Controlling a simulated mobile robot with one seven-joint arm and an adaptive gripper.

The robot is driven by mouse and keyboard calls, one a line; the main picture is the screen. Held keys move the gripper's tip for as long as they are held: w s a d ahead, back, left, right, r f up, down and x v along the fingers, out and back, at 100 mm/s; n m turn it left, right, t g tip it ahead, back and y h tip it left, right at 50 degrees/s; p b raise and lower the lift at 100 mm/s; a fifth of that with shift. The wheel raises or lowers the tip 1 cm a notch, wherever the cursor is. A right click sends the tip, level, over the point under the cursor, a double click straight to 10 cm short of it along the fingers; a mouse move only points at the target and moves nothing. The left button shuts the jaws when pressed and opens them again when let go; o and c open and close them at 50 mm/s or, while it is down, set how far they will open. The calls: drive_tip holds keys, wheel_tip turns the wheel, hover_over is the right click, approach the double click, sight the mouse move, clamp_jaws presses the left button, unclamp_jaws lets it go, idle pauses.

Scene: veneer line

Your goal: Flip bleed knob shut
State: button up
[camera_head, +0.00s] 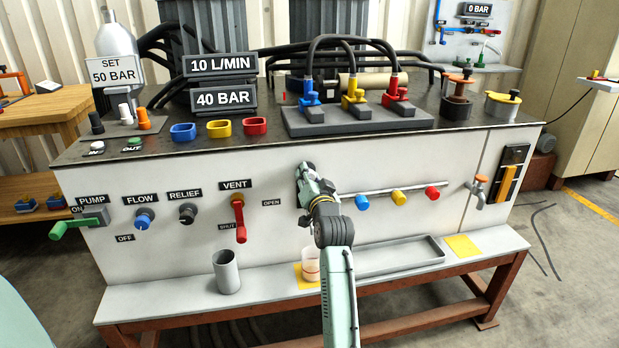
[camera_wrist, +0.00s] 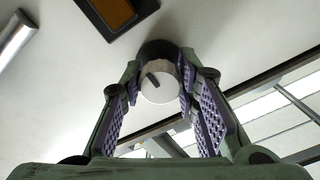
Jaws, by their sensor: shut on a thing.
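In the wrist view, a round knob (camera_wrist: 154,92) with a pale face, a dark mark and a dark collar sits between my fingers. My gripper (camera_wrist: 160,84) is shut on it, with the purple ribbed pads on its two sides. In the head view, my gripper (camera_head: 312,178) is at the cabinet's front panel, right of an OPEN label (camera_head: 271,203). There my gripper and arm hide the knob and any lettering behind them. I cannot tell from the dark mark whether the knob stands open or shut.
A red vent lever (camera_head: 239,218) hangs down to the left. A rail with blue, yellow and red caps (camera_head: 398,198) runs right of my gripper. On the shelf below stand a grey cup (camera_head: 226,272), a clear beaker (camera_head: 311,264) close to my arm, and a grey tray (camera_head: 400,256).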

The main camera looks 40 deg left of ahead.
drive_tip(key=o, duration=1.2)
drive_tip(key=shift+c, duration=0.2)
drive_tip(key=shift+d, duration=0.1)
drive_tip(key=v, duration=1.2)
